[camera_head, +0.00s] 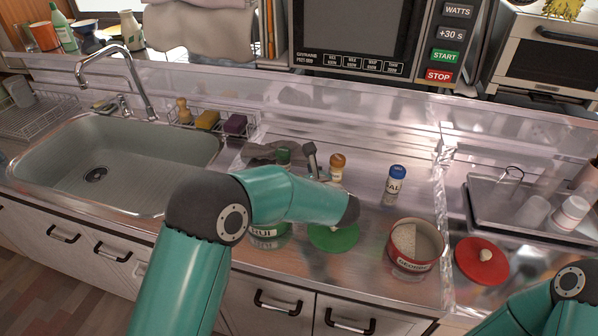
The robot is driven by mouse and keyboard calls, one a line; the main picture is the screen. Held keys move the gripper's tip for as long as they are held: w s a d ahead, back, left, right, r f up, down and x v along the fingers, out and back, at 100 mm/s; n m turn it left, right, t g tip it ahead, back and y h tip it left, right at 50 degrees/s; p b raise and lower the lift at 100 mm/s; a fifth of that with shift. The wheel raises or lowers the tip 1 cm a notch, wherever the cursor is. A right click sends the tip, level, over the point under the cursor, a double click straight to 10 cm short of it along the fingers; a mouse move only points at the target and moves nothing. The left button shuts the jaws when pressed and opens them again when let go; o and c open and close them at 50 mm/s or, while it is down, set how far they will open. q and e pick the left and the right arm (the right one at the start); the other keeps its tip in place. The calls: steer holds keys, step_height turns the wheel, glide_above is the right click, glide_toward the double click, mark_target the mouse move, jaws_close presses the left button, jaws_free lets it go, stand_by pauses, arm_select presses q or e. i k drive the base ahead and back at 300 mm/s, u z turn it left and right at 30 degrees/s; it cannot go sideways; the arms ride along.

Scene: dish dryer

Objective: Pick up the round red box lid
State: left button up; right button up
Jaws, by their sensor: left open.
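The round red lid (470,261) lies flat on the counter at the right, with a pale knob on top. Just left of it stands the round red box (414,264), open at the top, with pale contents and a white label. My left gripper (289,160) is open, partly hidden behind my teal left arm, near the back of the counter. It is well left of the red lid and apart from it. My right arm enters at the lower right, close to the lid; its gripper is out of view.
A green lid (334,239) and a green container (266,231) sit partly under my left arm. A blue-capped shaker (396,182) and an orange-capped shaker (338,164) stand behind. A metal tray (482,205) with cups is behind the red lid. The sink (140,160) is left.

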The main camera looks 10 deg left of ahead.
mark_target(482, 262)
steer(key=k, duration=1)
